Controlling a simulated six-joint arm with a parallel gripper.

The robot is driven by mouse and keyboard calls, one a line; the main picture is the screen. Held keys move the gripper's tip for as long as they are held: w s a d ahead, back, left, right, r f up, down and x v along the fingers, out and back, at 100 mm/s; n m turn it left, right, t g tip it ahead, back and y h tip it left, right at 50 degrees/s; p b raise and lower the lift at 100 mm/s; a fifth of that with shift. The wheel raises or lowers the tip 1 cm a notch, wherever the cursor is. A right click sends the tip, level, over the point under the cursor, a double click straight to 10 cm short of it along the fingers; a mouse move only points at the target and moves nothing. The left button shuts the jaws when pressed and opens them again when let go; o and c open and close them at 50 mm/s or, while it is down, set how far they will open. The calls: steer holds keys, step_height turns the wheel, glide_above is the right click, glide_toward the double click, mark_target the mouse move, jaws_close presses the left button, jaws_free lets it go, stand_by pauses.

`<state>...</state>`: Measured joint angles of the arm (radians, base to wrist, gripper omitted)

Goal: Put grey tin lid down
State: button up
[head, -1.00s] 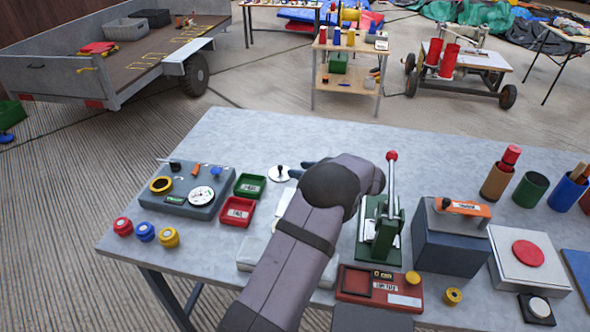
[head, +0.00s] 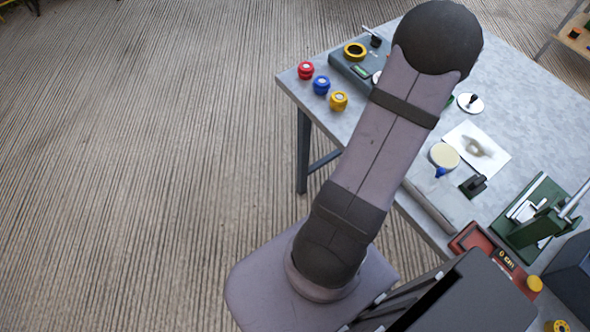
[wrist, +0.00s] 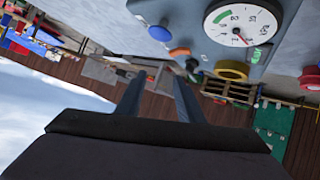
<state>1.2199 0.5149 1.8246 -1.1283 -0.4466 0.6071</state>
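A pale grey-white disc with a black knob (head: 470,103) lies flat on the grey table in the head view; it may be the tin lid, but I cannot be sure. Nothing touches it there. My gripper is hidden behind my arm in the head view. In the wrist view my gripper (wrist: 159,82) shows two dark fingers standing apart, with no lid visible between them. The gauge box (wrist: 228,35) is just beyond the fingertips, upside down in that view. No lid shows in the wrist view.
A white sheet (head: 490,158) and a round cream-topped piece (head: 444,155) lie near the disc. A green lever press (head: 545,215) stands to the right.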

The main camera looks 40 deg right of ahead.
steer(key=shift+n+g+y, duration=0.4)
steer(key=shift+g+y, duration=0.2)
steer(key=w+a, duration=0.2)
steer(key=a, duration=0.1)
steer(key=w+a, duration=0.2)
steer(key=a, duration=0.2)
steer(key=w+a+f, duration=0.1)
steer(key=w+a, duration=0.2)
steer(key=a, duration=0.1)
steer(key=shift+a, duration=0.1)
steer(key=a+f+n+g+y, duration=0.2)
steer(key=a+f+g+y, duration=0.15)
steer(key=a, duration=1.55)
steer(key=s+a+f+n+g+y, duration=0.1)
steer(key=s+a+f+g, duration=0.1)
steer(key=s+a, duration=0.5)
steer(key=s+a+f+n+g+y, duration=0.2)
steer(key=s+a, duration=0.6)
steer(key=a, duration=0.9)
steer(key=shift+s+f, duration=0.2)
steer(key=shift+s, duration=0.05)
steer(key=shift+y, duration=0.25)
step_height(320, 180, up, 11)
steer(key=p, duration=1)
steer(key=shift+f+p, duration=0.15)
steer(key=shift+p, duration=0.2)
